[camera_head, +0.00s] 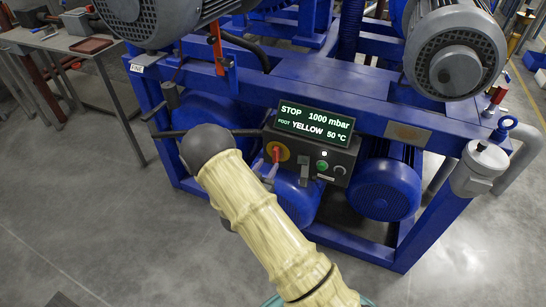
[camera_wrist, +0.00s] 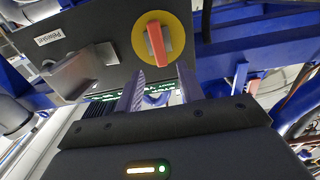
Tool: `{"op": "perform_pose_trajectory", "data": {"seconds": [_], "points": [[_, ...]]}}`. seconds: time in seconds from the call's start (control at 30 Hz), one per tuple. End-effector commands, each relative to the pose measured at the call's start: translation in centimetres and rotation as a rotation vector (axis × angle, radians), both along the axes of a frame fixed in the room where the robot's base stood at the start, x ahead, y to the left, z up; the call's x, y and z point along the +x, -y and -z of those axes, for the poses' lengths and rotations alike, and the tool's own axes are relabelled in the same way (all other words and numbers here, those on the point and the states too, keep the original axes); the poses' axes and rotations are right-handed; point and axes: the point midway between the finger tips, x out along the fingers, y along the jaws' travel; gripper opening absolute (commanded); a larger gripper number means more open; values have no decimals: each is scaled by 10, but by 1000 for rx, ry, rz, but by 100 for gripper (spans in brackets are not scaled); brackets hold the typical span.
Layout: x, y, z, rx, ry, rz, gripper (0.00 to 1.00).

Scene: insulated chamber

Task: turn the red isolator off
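The red isolator (camera_head: 277,154) is a red handle on a round yellow plate, at the left of the dark control box (camera_head: 338,176) on the blue machine. In the head view the handle stands about upright. In the wrist view the red handle (camera_wrist: 156,46) lies just beyond my fingertips, on its yellow plate (camera_wrist: 174,30). My gripper (camera_wrist: 161,82) is open and empty, its two fingers spread with the handle roughly in line with the gap. I see no contact. In the head view only the fingertips of my gripper (camera_head: 268,172) show; my arm hides the rest.
A display (camera_head: 314,126) on the box reads STOP, 1000 mbar, YELLOW, 50 °C. A green button (camera_head: 322,165) and a dark knob (camera_head: 339,170) sit right of the isolator. A blue frame beam (camera_head: 400,118) runs behind. Grey floor (camera_head: 100,220) is clear at left.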

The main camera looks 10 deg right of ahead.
Motion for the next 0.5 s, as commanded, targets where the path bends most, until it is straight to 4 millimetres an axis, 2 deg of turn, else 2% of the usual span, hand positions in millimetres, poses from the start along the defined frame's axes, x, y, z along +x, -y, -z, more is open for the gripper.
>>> {"op": "perform_pose_trajectory", "data": {"seconds": [0.1, 0.3, 0.5], "points": [[18, 13, 0, 1, 2, 2, 38], [40, 28, 0, 0, 1, 0, 38], [45, 33, 0, 0, -1, -1, 38]]}}
